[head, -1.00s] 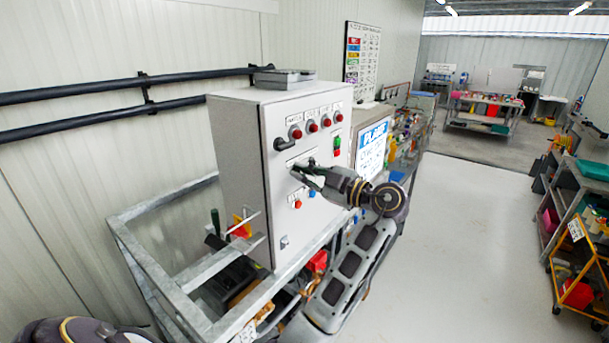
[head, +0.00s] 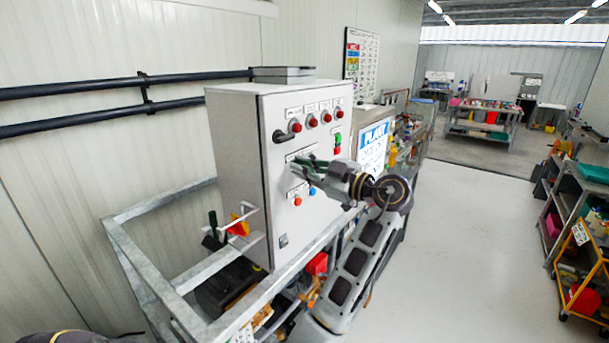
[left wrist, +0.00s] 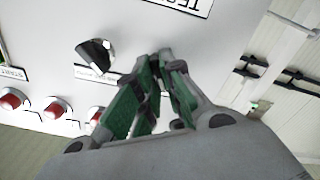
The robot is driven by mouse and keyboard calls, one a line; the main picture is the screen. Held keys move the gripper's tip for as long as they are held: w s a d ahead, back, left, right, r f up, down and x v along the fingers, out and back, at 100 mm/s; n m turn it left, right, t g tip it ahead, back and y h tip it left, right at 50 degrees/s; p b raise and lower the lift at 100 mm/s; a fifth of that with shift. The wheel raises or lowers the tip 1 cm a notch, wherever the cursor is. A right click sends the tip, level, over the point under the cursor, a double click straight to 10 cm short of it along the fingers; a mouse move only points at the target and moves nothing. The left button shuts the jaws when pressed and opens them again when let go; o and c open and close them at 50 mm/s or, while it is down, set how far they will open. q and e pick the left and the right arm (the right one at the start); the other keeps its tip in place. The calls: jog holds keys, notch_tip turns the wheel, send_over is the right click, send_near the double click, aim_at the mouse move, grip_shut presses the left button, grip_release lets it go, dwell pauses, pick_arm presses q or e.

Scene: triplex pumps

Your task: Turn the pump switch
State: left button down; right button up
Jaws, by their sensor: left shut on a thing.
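The pump control panel is a light grey box (head: 235,150) with red lamps along its top and a black handle (head: 287,134) at its upper left. My left gripper (head: 303,170) is at the panel's front, just below and right of that handle. Its green-padded fingers (left wrist: 160,80) are close together at the panel face in the left wrist view. What lies between their tips is hidden. A dark round switch knob (left wrist: 97,55) shows there beside the fingers, apart from the tips in the picture. My right gripper is not in view.
Blue and orange buttons (head: 298,200) sit just below my gripper. A metal frame (head: 180,283) surrounds the pump equipment below the panel. A sign reading PLANT (head: 375,137) stands to the right. The floor (head: 460,240) is clear between here and the shelving (head: 590,175).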

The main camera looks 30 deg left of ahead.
pick_arm(q)
jog(key=m+b, duration=0.2)
jog(key=m, duration=0.4)
jog(key=shift+w, duration=0.1)
jog(key=shift+b, duration=0.3)
dwell(0.5)
jog(key=c, duration=1.5)
grip_release()
jog(key=shift+c, duration=0.2)
jog(key=shift+d, duration=0.15)
jog(key=d, duration=0.7)
jog(key=shift+s+d, duration=0.15)
jog(key=shift+s, duration=0.1)
